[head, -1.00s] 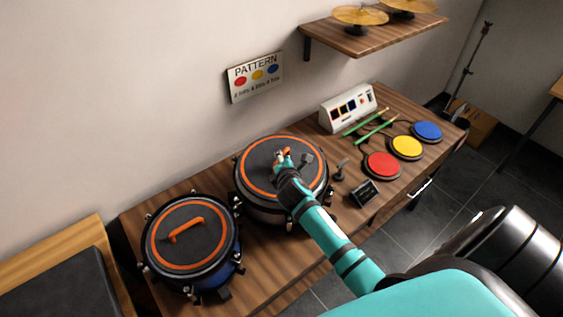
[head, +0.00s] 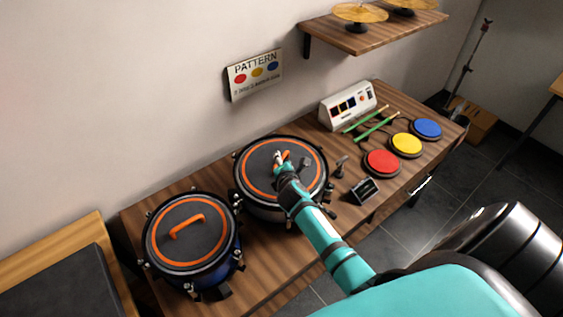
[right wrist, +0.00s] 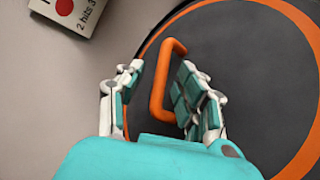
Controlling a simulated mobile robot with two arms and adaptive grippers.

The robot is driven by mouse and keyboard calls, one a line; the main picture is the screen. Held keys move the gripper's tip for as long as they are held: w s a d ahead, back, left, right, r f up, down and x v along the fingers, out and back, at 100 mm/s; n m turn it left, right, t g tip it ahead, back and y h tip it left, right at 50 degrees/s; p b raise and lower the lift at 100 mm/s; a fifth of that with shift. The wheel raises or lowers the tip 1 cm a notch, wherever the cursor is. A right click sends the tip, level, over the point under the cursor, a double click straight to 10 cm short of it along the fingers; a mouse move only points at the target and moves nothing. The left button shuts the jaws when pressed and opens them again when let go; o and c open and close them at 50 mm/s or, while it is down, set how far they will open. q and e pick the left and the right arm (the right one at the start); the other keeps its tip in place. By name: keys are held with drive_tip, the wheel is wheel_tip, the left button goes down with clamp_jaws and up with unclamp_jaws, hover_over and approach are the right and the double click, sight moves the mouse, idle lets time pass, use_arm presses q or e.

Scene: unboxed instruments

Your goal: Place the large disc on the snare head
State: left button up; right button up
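A large black disc (head: 262,155) with an orange ring lies flat over the top of the silver-sided drum (head: 262,211), covering its head. My right gripper (head: 283,159) is at the disc's orange handle. In the right wrist view, the handle (right wrist: 158,88) stands between the fingers of my open gripper (right wrist: 155,95), with a gap on the left finger's side and the right finger close to it. A second black disc (head: 206,246) with an orange ring and handle lies on the blue drum (head: 228,270) at left. My left gripper is not in view.
A shelf (head: 370,45) with cymbals hangs above.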

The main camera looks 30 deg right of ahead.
drive_tip(key=v, duration=1.2)
